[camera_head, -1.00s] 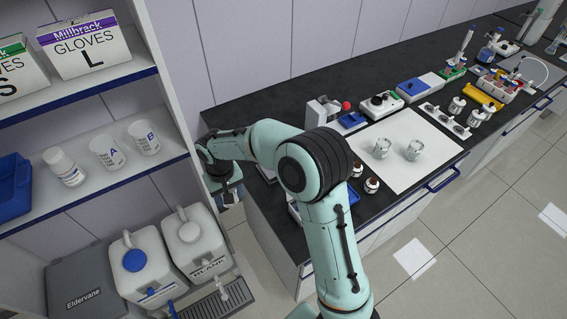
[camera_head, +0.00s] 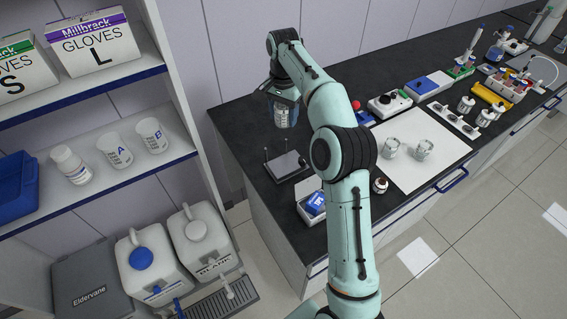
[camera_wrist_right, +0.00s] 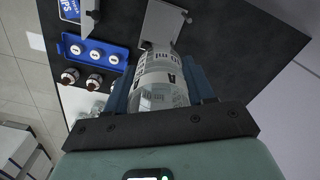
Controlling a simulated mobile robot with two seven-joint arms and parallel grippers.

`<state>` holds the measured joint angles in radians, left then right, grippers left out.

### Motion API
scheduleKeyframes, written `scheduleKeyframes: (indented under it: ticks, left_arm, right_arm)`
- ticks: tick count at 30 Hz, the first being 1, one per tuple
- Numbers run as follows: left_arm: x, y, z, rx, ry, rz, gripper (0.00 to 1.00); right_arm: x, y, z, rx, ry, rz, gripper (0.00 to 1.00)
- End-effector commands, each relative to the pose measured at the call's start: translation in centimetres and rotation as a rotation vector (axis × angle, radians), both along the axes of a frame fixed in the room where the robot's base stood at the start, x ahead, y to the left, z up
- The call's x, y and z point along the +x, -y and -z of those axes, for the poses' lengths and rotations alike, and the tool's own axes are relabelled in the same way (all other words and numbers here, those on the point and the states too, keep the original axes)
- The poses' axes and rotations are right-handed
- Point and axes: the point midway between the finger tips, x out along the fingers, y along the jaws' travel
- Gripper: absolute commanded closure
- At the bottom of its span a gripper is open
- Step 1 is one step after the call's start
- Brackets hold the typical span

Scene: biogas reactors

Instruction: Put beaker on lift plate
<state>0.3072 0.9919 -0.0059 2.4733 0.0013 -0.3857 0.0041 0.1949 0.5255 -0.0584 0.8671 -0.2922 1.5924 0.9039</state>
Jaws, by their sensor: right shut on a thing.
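My right gripper (camera_head: 283,97) is shut on a clear beaker (camera_head: 284,116) with black print. It holds the beaker roughly upright above the counter's left end, apart from the surfaces below. In the right wrist view the beaker (camera_wrist_right: 160,85) sits between the two blue fingers of the gripper (camera_wrist_right: 162,92). A flat grey plate with thin upright posts (camera_head: 286,166), which looks like the lift plate, stands on the counter, lower in the head view than the beaker. A grey panel (camera_wrist_right: 163,22) beyond the beaker in the wrist view may be this plate. My left gripper is out of view.
An open white box with blue contents (camera_head: 316,203) stands right of the plate. A blue tray with three round caps (camera_wrist_right: 100,52) is nearby. Two glass beakers (camera_head: 424,149) stand on a white mat (camera_head: 443,171). A shelf at left holds beakers A and B (camera_head: 152,136).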

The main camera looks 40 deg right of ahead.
Motion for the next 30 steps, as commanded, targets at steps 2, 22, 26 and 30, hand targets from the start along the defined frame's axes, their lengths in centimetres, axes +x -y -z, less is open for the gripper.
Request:
scheduleKeyframes:
  ticks: [2, 22, 26, 30]
  left_arm:
    - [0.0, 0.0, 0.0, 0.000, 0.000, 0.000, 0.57]
    - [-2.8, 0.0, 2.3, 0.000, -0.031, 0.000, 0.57]
    - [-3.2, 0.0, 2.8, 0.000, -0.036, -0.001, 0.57]
    - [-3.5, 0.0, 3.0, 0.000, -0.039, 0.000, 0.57]
  right_arm:
    - [-0.1, 0.0, 1.4, 0.001, -0.006, -0.004, 0.79]
    - [-0.1, -0.1, 14.4, 0.000, -0.002, -0.004, 0.79]
    - [-0.1, -0.1, 16.7, 0.001, -0.005, -0.005, 0.79]
    - [-0.1, 0.0, 18.9, 0.000, -0.004, -0.004, 0.79]
